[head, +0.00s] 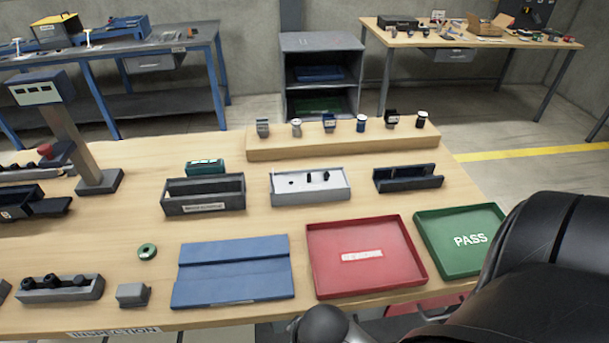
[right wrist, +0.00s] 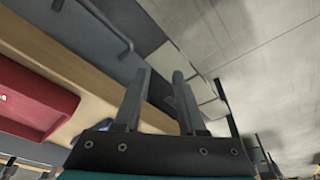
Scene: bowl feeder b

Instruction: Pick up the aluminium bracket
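I cannot make out a clear aluminium bracket. A small grey block (head: 132,294) lies near the front edge of the table, left of the blue mat, and its shape is too coarse to name surely. Several small grey, blue and black parts, such as a grey one (head: 263,127), stand on the wooden ledge at the back. My right gripper (right wrist: 162,75) is open with nothing between its fingers, in the right wrist view, off the front edge of the table. My right arm fills the lower right of the head view. My left gripper is not in view.
A blue mat (head: 232,290), a red tray (head: 366,289) and a green PASS tray (head: 447,270) line the front. Behind them are a grey bin (head: 204,210), a white fixture (head: 311,197) and a dark holder (head: 408,184). A green ring (head: 147,251) lies at left.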

